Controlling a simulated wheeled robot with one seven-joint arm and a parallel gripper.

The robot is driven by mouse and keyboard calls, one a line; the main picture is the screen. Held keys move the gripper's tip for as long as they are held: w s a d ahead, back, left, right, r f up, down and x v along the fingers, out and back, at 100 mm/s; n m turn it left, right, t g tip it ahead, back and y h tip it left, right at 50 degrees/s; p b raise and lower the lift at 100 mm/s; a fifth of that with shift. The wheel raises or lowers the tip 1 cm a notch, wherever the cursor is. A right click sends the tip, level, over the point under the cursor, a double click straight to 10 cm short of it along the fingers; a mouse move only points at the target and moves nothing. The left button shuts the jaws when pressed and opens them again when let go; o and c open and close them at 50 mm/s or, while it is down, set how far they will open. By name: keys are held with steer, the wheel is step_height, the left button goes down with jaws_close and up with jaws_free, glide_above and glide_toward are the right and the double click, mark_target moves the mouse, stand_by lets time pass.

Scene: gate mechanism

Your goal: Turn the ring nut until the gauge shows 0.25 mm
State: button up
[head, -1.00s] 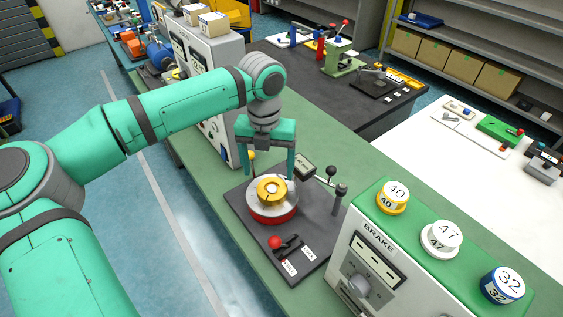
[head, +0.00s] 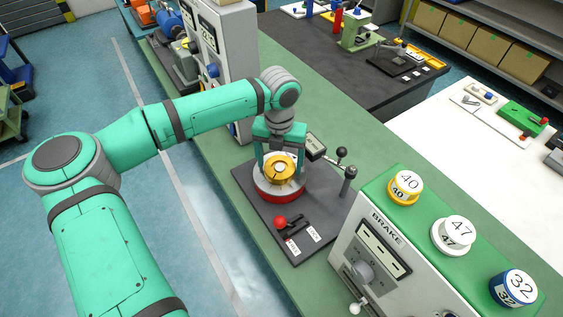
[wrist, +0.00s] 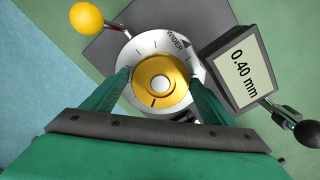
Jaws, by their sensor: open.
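The gold ring nut (head: 279,170) sits on a white disc above a red base. In the wrist view the nut (wrist: 147,98) is near the centre, and the white disc (wrist: 143,48) around it carries dark marks, an arrow and the word WIDER. The gauge (head: 316,146) stands beside it and reads 0.40 mm in the wrist view (wrist: 243,75). My gripper (head: 276,162) points down over the nut, fingers apart. In the wrist view my gripper (wrist: 160,84) has a finger on each side of the nut; contact cannot be told.
A red-knobbed lever (head: 281,222) stands on the dark plate (head: 255,205). A black-knobbed lever (head: 341,152) and a post stand right of the nut. A yellow ball knob (wrist: 86,17) is near the disc. The BRAKE box (head: 385,255) stands at the front right.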

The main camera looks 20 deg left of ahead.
steer(key=shift+s+f, duration=0.1)
steer(key=shift+f, duration=0.1)
steer(key=c, duration=0.8)
steer(key=shift+d, duration=0.1)
steer(key=shift+w, duration=0.2)
